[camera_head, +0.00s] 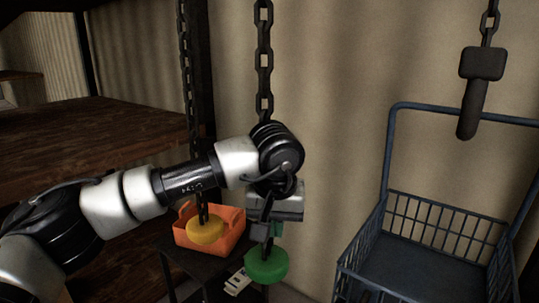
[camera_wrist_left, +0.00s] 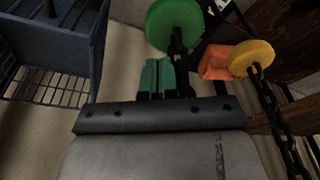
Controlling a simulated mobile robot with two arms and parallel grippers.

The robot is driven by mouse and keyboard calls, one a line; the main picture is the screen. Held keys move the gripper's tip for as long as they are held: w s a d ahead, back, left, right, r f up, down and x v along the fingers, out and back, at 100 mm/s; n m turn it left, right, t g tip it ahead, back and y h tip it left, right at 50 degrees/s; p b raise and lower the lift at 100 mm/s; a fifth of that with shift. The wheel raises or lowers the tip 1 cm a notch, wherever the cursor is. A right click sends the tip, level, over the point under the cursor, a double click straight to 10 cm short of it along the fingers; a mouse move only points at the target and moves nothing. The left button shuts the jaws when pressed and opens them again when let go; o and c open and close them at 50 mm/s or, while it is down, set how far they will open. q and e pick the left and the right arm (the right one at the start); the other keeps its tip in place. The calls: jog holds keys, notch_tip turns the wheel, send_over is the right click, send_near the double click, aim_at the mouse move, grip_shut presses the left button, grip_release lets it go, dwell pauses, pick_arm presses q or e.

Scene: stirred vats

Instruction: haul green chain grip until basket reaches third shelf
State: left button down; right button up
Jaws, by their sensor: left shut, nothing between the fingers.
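The green chain grip (camera_head: 266,268), a round green disc, hangs at the end of a dark chain (camera_head: 264,60). It also shows at the top of the left wrist view (camera_wrist_left: 175,25). My left gripper (camera_head: 270,230) is just above the disc, beside the chain. Its green-tipped fingers (camera_wrist_left: 157,76) are shut together and empty, with the chain passing to their right in the wrist view. The blue wire basket (camera_head: 430,222) is at the right; part of it shows at the wrist view's upper left (camera_wrist_left: 60,60). My right gripper is not in view.
A yellow grip (camera_head: 205,231) hangs on another chain, in front of an orange bin (camera_head: 232,240) on a dark stand. A dark hook block (camera_head: 482,64) hangs above the basket. Wooden shelves (camera_head: 90,125) fill the left. A pale wall is behind.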

pick_arm(q)
jog(key=shift+w+a+f+b, duration=0.15)
jog(key=shift+f+b, duration=0.2)
jog(key=shift+f, duration=0.3)
jog(key=shift+s+a+f+b, duration=0.1)
jog(key=shift+f+b, duration=0.2)
jog(key=shift+f, duration=0.35)
jog(key=p+v, duration=0.1)
jog(key=v, duration=0.1)
jog(key=p+v, duration=0.1)
jog(key=shift+w+d+r, duration=0.1)
jog(key=shift+w+r, duration=0.25)
jog(key=shift+r, duration=0.1)
jog(key=shift+s+b+x, duration=0.2)
jog(key=shift+b+x, duration=0.45)
jog(key=shift+x, duration=0.3)
jog(key=shift+s+b+x, duration=0.2)
jog(key=shift+b+x, duration=0.45)
jog(key=shift+x, duration=0.3)
jog(key=shift+w+p+v, duration=0.2)
jog(key=shift+p+v, duration=0.45)
jog(key=shift+v, duration=0.25)
jog(key=shift+w+p+v, duration=0.2)
jog(key=shift+p+v, duration=0.45)
jog(key=shift+v, duration=0.3)
jog(key=shift+r, duration=0.1)
